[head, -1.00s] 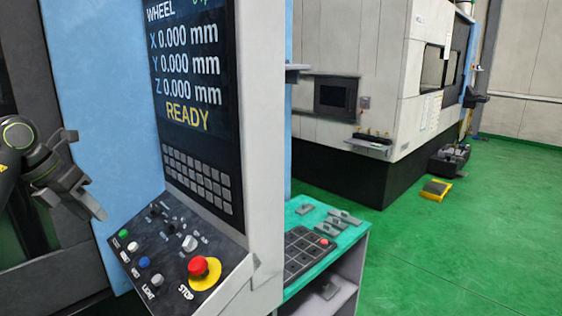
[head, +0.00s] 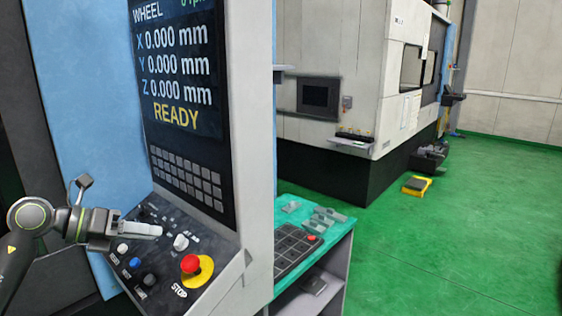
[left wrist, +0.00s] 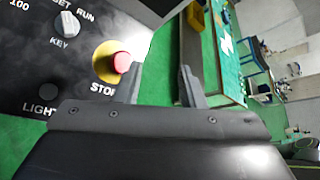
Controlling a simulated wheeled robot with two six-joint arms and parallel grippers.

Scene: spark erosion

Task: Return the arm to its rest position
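My left gripper (head: 152,229) comes in from the left and points right, in front of the slanted control panel (head: 226,250). In the left wrist view my left gripper (left wrist: 161,75) shows two fingers spread apart with nothing between them. The red stop button (head: 190,263) on its yellow ring lies right of and below the fingertips in the head view. It also shows in the left wrist view (left wrist: 122,62), beside one finger; I cannot tell how far apart they are. My right gripper is in neither view.
The panel carries a key switch (head: 181,242) and several round buttons, partly behind my gripper. The screen (head: 178,70) reads READY with zero positions. A teal-topped cart (head: 322,252) with small metal parts stands right of the panel. Green floor (head: 450,260) is open farther right.

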